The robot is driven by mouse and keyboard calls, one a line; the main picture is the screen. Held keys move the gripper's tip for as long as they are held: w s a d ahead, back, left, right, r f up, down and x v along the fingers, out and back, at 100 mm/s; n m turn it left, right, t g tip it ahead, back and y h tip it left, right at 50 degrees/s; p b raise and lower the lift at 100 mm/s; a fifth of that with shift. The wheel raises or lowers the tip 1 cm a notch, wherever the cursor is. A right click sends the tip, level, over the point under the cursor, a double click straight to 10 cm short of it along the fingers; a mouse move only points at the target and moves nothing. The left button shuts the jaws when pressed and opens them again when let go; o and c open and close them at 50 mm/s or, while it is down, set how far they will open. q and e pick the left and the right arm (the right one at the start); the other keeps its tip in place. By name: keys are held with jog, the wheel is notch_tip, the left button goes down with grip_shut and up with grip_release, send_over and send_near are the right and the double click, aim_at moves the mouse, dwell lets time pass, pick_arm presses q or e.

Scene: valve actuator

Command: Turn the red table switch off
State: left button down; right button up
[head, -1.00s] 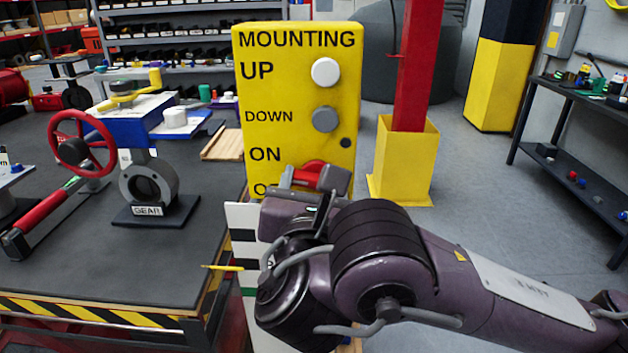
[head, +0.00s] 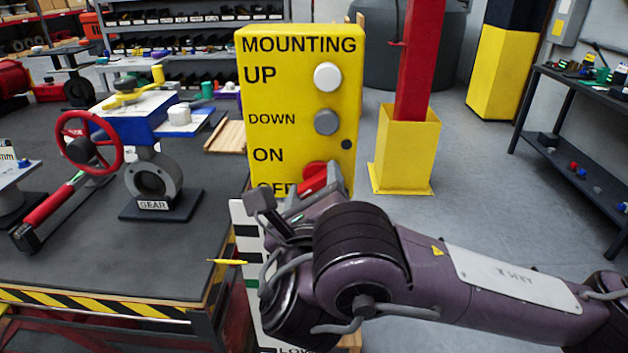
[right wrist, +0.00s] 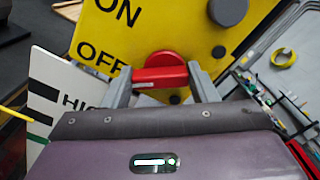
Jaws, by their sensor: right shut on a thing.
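The red switch (head: 314,178) is a round knob with a bar handle, low on the front of the yellow control box (head: 290,100). Its handle is tilted in the head view, with the right end higher. It lies beside the ON and OFF labels; OFF is partly covered by my arm. My right gripper (head: 299,192) is at the switch. In the right wrist view the red handle (right wrist: 160,76) lies between the two fingers of my right gripper (right wrist: 163,84), which is shut on it. My left gripper is not in view.
White (head: 327,77) and grey (head: 326,121) buttons sit above the switch. A dark workbench (head: 100,235) with a red handwheel (head: 90,142) and a gear valve (head: 154,180) stands left. A red post in a yellow base (head: 405,150) stands right of the box. Open floor lies further right.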

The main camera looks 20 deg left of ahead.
jog(key=shift+r+n, duration=0.15)
jog(key=shift+n, duration=0.35)
jog(key=o, duration=0.7)
jog(key=shift+w, duration=0.1)
jog(key=shift+o, duration=1.4)
jog(key=shift+s+f+p, duration=0.2)
jog(key=shift+s+p, duration=0.1)
jog(key=shift+s, duration=0.3)
jog(key=v, duration=0.6)
jog(key=shift+s+d, duration=0.2)
jog(key=shift+s, duration=0.05)
jog(key=shift+r, duration=0.1)
